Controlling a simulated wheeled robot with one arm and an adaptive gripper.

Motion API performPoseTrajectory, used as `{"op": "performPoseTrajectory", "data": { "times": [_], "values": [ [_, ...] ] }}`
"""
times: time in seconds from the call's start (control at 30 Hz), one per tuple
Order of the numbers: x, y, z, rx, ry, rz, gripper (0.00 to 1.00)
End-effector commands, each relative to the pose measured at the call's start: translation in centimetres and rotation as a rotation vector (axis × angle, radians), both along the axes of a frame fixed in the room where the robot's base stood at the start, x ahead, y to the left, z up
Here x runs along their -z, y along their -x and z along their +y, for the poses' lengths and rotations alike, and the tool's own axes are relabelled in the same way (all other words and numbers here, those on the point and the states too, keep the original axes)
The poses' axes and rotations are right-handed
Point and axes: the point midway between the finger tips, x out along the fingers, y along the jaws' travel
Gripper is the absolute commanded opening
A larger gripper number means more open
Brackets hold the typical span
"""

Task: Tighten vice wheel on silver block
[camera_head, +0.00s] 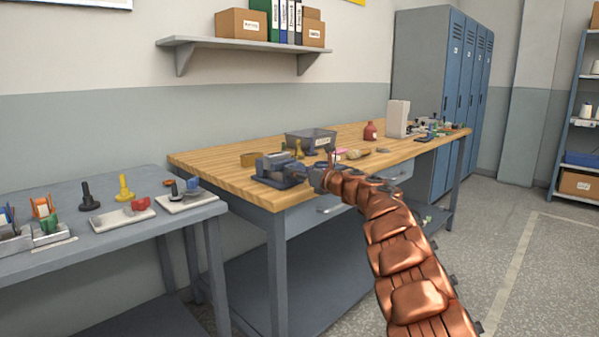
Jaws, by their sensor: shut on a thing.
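A blue vice (277,172) sits near the front left corner of the wooden workbench (225,165). A grey block-like part shows at the top of the vice, but it is too small to tell whether it is the silver block. My gripper (312,178) is at the right end of the vice, where the wheel is not clearly visible behind it. The gripper is shut on what appears to be the vice wheel. My copper-coloured arm reaches in from the lower right and hides part of the bench front.
A grey side table (95,257) with several small parts is at the left. Floor is open at the right.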

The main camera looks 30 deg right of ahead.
Motion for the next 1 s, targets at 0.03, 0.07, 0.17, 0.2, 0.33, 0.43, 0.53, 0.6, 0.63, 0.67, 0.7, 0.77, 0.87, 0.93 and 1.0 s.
{"op": "performPoseTrajectory", "data": {
  "times": [0.03,0.07,0.17,0.2,0.33,0.43,0.53,0.6,0.63,0.67,0.7,0.77,0.87,0.93,1.0],
  "values": [
    [-0.22,-0.09,0.21,-0.002,-0.043,0.011,0.24],
    [-0.27,-0.04,0.12,-0.001,-0.071,0.016,0.24],
    [-0.26,-0.07,0.18,-0.002,-0.165,0.04,0.24],
    [-0.39,-0.04,0.12,-0.002,-0.202,0.046,0.24],
    [-0.33,-0.08,0.12,0.0,-0.324,0.077,0.24],
    [-0.46,-0.08,0.11,0.0,-0.416,0.097,0.24],
    [-0.44,-0.07,0.13,-0.001,-0.508,0.119,0.24],
    [-0.43,-0.02,0.04,0.0,-0.573,0.135,0.24],
    [-0.43,-0.03,0.06,0.0,-0.602,0.141,0.24],
    [-0.46,-0.05,0.13,-0.001,-0.629,0.148,0.24],
    [-0.49,-0.06,0.17,-0.002,-0.665,0.156,0.24],
    [-0.53,-0.06,0.15,-0.003,-0.721,0.168,0.24],
    [-0.54,-0.04,0.1,-0.002,-0.814,0.19,0.24],
    [-0.45,-0.04,0.11,-0.001,-0.88,0.206,0.24],
    [-0.42,-0.06,0.13,-0.001,-0.945,0.221,0.24]
  ]
}}
